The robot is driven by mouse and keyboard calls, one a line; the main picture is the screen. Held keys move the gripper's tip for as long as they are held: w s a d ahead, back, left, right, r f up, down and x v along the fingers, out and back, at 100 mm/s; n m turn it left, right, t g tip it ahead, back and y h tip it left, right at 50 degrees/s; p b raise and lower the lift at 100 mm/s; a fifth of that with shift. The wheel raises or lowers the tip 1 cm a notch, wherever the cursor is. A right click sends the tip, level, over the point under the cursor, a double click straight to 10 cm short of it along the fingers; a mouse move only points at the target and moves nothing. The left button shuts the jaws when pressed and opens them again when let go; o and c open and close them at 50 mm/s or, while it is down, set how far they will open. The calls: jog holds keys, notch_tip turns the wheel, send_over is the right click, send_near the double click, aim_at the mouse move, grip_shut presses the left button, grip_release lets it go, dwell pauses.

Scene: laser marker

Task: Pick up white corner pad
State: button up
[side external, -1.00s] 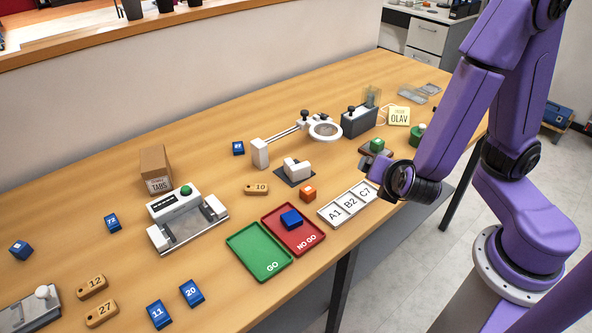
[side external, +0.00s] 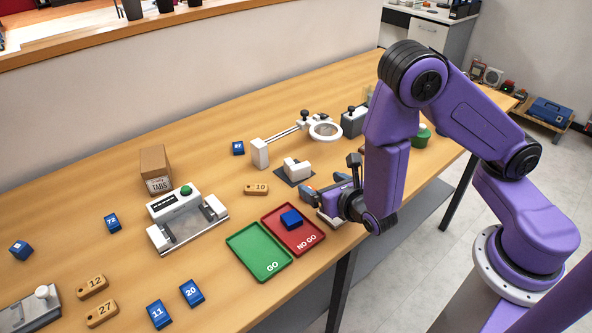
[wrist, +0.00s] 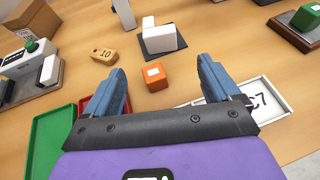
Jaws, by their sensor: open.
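A white L-shaped block, which looks like the white corner pad (side external: 296,169), rests on a dark square plate (side external: 283,177) mid-table. In the wrist view the same white block (wrist: 165,38) stands on its dark plate (wrist: 150,48), ahead of the fingertips. My gripper (side external: 322,186) is low over the table, to the right of and nearer the front edge than the white block. In the wrist view my gripper (wrist: 161,66) is open with blue fingers apart and nothing gripped. An orange cube (wrist: 155,76) shows between the fingers, short of the white block.
The lettered white tray (wrist: 272,100) is partly under my gripper. A wooden tag (side external: 256,189) and magnifier (side external: 324,129) flank the white block.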

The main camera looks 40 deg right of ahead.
aim_at(302, 171)
jog(key=x, duration=0.5)
jog(key=shift+r, duration=0.1)
jog(key=shift+r+x, duration=0.15)
jog(key=shift+x, duration=1.15)
jog(key=shift+r+x, duration=0.15)
jog(key=shift+x, duration=1.1)
jog(key=shift+w+d, duration=0.1)
jog(key=c, duration=1.1)
